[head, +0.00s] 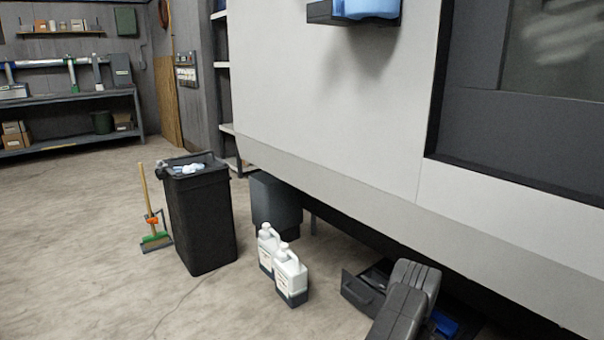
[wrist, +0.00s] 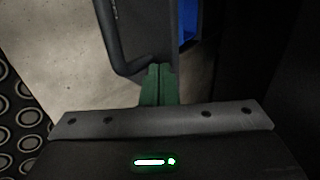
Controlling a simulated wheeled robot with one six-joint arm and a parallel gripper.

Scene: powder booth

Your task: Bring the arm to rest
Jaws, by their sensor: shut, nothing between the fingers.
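My gripper (wrist: 159,84) shows in the wrist view as two green fingers pressed together, with nothing between them. The fingertips are close to a dark handle (wrist: 118,50) on a black drawer or box; I cannot tell whether they touch it. In the head view the gripper itself does not show. A dark open drawer or box with a front handle (head: 357,291) is low under the booth there, partly hidden by a dark grey shape that may be my arm.
The grey booth wall (head: 340,110) fills the right. Two white jugs (head: 290,273) stand on the floor left of the drawer. A black bin (head: 200,220) and a broom (head: 150,205) stand farther left. A blue item (wrist: 188,20) lies beside the handle. Open floor is at left.

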